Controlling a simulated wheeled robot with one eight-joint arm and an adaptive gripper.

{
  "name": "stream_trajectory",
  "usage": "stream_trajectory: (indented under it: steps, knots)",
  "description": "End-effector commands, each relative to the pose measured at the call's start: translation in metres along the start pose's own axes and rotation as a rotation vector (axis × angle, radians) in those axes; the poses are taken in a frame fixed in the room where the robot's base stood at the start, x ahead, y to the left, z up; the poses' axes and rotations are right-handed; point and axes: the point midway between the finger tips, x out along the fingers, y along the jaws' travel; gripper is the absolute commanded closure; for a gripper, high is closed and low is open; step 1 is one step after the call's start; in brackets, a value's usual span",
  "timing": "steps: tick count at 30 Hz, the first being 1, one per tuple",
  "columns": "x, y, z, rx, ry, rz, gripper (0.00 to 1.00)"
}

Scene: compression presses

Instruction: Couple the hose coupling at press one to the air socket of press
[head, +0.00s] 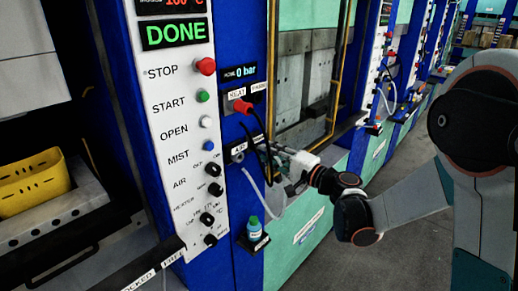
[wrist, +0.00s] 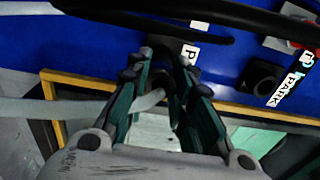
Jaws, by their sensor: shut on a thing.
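My gripper (head: 282,160) is in front of the blue side of the press, to the right of the AIR label. In the wrist view, the fingers of my gripper (wrist: 163,68) are closed around the dark hose coupling (wrist: 161,86). A grey hose (wrist: 149,101) leaves it to the left. The fingers hide most of the coupling. In the head view the pale hose (head: 252,183) hangs below my gripper. The air socket (head: 238,158) is a dark opening under the AIR label, left of my gripper and apart from it.
A red plug (head: 242,106) with a black cable sits below the pressure display (head: 240,72). The cable hangs close to my gripper. A bottle (head: 253,229) stands on a small shelf below. A yellow basket (head: 30,180) is at the left. A yellow frame (wrist: 75,104) borders the opening.

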Motion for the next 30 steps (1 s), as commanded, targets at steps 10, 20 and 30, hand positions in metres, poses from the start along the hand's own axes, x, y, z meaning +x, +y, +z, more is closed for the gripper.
stream_trajectory:
  steps: [10, 20, 30]
  knots:
    - [-0.008, 0.0, 0.001, 0.0, 0.0, 0.0, 1.0]
    - [-0.015, 0.0, 0.0, 0.0, 0.001, 0.0, 1.0]
    - [-0.023, -0.001, 0.0, 0.0, 0.0, 0.0, 1.0]
